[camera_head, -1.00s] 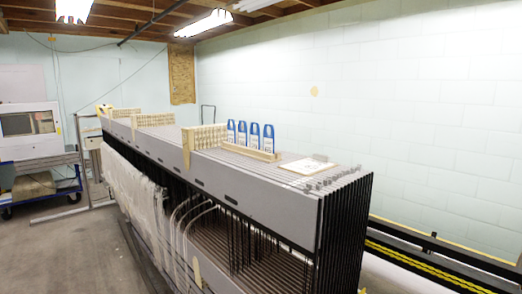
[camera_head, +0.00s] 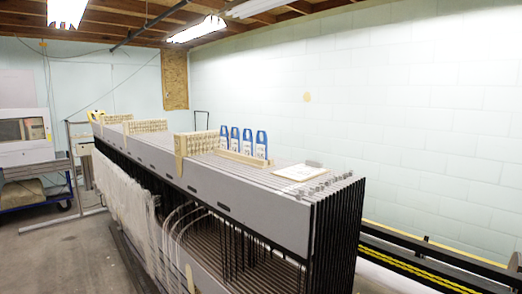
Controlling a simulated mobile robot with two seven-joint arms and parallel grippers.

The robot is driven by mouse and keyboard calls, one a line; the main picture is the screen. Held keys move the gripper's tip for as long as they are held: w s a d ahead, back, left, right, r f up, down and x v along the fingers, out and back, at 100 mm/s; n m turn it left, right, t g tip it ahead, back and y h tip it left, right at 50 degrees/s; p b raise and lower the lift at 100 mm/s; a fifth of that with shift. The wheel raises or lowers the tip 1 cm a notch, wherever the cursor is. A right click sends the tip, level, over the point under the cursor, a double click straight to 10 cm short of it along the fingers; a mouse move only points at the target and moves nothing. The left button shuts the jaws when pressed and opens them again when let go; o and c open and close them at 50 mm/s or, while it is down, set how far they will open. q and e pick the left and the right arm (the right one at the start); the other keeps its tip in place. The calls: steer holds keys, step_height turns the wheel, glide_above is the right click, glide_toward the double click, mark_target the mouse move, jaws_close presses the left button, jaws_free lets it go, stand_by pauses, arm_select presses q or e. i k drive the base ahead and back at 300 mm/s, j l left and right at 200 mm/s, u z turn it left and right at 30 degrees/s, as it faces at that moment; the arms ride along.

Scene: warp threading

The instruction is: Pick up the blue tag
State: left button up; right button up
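Several blue tags with white label faces stand upright in a row in a light wooden holder (camera_head: 240,158) on top of the long grey loom frame. The rightmost blue tag (camera_head: 262,145) and the leftmost blue tag (camera_head: 224,138) are both in clear view. The tags look alike, and their print is too small to read. Neither of my grippers shows in the head view.
A flat white card (camera_head: 298,172) lies on the frame top right of the holder. Wooden peg racks (camera_head: 202,143) stand along the top to the left. Black rails with a yellow chain (camera_head: 415,268) run at lower right. Grey floor (camera_head: 50,255) is clear at lower left.

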mark_target(262, 146)
steer(key=i+j+z, duration=0.15)
steer(key=j, duration=0.25)
steer(key=i+j+z, duration=0.15)
steer(key=j, duration=0.25)
steer(key=i+j+z, duration=0.15)
steer(key=j, duration=0.25)
steer(key=j+z, duration=0.15)
steer(key=j, duration=0.3)
steer(key=i+j+z, duration=0.15)
steer(key=j, duration=0.3)
